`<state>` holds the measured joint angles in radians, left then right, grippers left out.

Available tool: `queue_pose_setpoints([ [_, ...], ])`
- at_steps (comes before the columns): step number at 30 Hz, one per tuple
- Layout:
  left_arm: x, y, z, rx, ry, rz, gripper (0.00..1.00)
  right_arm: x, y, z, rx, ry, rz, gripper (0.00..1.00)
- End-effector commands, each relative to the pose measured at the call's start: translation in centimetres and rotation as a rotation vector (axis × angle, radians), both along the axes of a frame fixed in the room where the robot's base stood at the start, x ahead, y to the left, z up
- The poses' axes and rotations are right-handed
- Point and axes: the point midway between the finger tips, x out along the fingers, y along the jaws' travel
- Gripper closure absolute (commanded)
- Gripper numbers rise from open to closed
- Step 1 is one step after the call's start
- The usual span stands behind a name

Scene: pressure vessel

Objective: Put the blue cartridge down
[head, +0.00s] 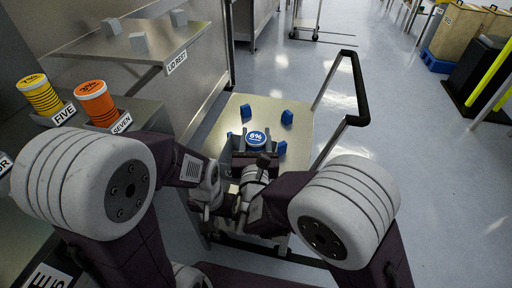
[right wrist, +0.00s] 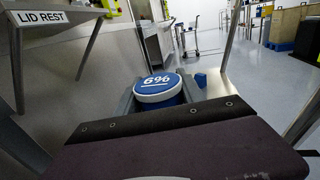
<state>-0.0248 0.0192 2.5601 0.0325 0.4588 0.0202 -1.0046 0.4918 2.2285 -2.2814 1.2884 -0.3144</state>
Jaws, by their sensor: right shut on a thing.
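The blue cartridge (head: 256,138) has a round top with a white rim marked 6%. It also shows in the right wrist view (right wrist: 158,88), between the grey fingers. My right gripper (head: 255,152) is shut on the cartridge, over the metal cart top (head: 298,137). I cannot tell whether the cartridge's base touches the cart. My left gripper (head: 207,198) is left of the right wrist, low in the head view; its fingers are too hidden to read.
Several blue corner pieces (head: 287,117) stand on the cart, which has a black handle (head: 360,90). At left, a yellow cartridge (head: 39,95) and an orange one (head: 98,103) stand at FIVE and SEVEN. The LID REST shelf (head: 100,45) is behind them.

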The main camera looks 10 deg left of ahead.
Motion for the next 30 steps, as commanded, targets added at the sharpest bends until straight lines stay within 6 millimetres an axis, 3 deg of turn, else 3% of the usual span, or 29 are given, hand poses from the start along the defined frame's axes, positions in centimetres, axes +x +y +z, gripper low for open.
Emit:
queue_pose_setpoints([
  [3,0.0,0.0,-0.3,0.0,0.0,0.0,0.64,0.0,0.0,-0.5,0.0,-0.001,0.0,1.0],
  [9,0.0,0.0,-2.4,0.0,0.0,0.0,0.64,0.0,0.0,-4.1,-0.002,0.0,0.001,1.0],
  [16,0.0,0.0,-2.1,0.0,0.0,0.0,0.64,0.0,0.0,-3.9,0.0,-0.002,0.0,1.0],
  [30,0.0,0.0,-3.4,0.0,0.0,0.0,0.64,0.0,0.0,-5.1,0.0,-0.002,0.0,1.0],
])
